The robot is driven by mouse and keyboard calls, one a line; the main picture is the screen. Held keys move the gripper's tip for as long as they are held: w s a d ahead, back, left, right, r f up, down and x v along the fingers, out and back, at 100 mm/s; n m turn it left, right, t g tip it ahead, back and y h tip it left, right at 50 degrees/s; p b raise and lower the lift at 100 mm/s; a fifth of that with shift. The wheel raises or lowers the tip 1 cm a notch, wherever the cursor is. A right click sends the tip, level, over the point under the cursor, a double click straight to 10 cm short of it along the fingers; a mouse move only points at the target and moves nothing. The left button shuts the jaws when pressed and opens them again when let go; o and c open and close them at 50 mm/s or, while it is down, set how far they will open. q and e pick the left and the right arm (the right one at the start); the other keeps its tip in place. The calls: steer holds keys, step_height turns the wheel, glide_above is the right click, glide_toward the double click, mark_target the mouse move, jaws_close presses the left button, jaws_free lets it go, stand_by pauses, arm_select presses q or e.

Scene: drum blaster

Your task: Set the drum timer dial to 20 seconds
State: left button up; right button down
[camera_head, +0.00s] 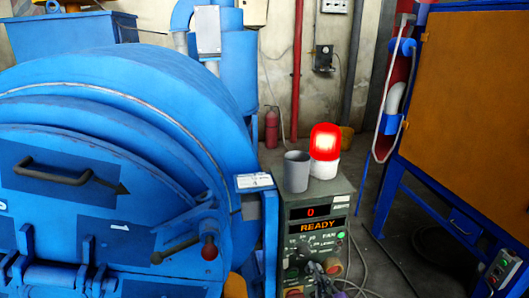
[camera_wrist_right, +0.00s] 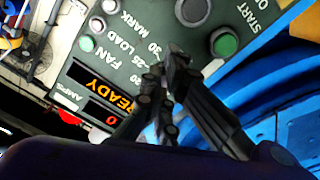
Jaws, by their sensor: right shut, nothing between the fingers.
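The grey-green control box (camera_head: 340,205) stands right of the blue drum. Its display (camera_head: 312,211) reads 0 above an orange READY (camera_head: 313,227). My right gripper (camera_head: 314,266) is shut and empty in front of the panel, over the dial area. In the right wrist view my right gripper (camera_wrist_right: 168,72) has its fingertips together beside the numbers 20, 25 and 30. The timer dial is mostly hidden behind the fingers, so its setting cannot be read. Whether the fingertips touch it cannot be told. My left gripper is not in view.
A grey cup (camera_head: 296,172) and a lit red beacon (camera_head: 324,151) stand on the box. The blue drum (camera_head: 100,130) fills the left. A blue-framed orange cabinet (camera_head: 470,100) stands right.

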mark_target(303, 252)
steer(key=w, duration=0.3)
steer(key=shift+w+a+r+b, duration=0.1)
steer(key=shift+a+r+b, duration=0.1)
steer(key=shift+a+b, duration=0.15)
steer(key=shift+d+r, duration=0.1)
steer(key=shift+w+r, duration=0.1)
steer(key=shift+r, duration=0.15)
stand_by(0.3)
steer(key=shift+a, duration=0.2)
steer(key=shift+a+f, duration=0.15)
steer(key=shift+a, duration=0.05)
